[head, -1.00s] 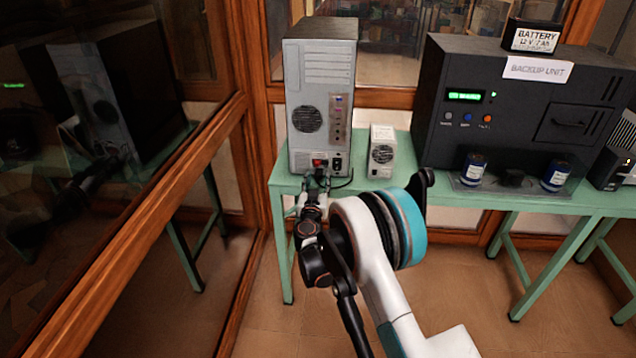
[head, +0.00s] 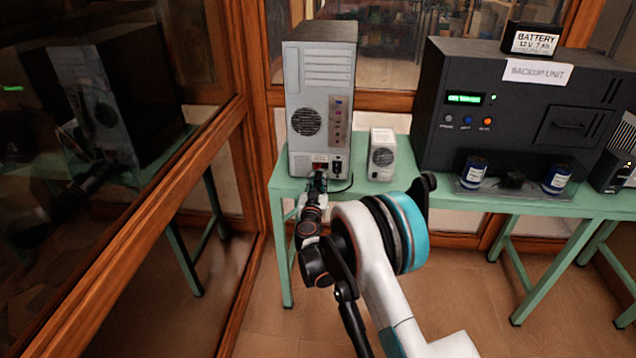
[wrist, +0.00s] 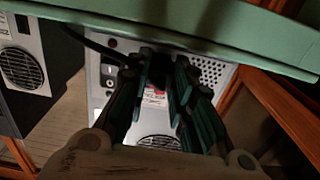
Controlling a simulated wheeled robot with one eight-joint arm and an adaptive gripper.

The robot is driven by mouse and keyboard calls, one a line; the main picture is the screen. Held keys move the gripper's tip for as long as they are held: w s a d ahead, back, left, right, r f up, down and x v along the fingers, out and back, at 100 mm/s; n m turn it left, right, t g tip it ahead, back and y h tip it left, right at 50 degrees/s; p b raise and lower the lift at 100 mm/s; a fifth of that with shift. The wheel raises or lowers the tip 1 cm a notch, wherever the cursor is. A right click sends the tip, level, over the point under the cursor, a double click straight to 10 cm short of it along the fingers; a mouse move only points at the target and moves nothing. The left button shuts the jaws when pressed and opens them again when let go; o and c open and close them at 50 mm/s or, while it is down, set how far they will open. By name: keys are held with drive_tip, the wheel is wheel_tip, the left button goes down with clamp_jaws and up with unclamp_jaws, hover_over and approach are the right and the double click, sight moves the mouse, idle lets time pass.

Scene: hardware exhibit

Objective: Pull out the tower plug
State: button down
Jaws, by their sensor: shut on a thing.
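The grey computer tower (head: 318,95) stands upright on the green table with its back panel facing me. My gripper (head: 318,178) is at the lower part of that panel. In the wrist view, the gripper (wrist: 163,88) has its two fingers on either side of the dark tower plug (wrist: 158,72) and is shut on it. The fingers hide much of the plug, and I cannot tell whether it is fully seated. A black cable (wrist: 92,45) runs from the plug area toward the left in the wrist view.
The green table (head: 395,178) also holds a small white box with a fan grille (head: 382,155) just right of the tower. A large black backup unit (head: 520,105) stands farther right. A glass partition with a wooden frame (head: 190,150) is close on the left.

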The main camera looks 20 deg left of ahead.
drive_tip(key=shift+v, duration=1.1)
drive_tip(key=c, duration=1.4)
unclamp_jaws()
drive_tip(key=v, duration=1.2)
drive_tip(key=shift+w+a, duration=0.1)
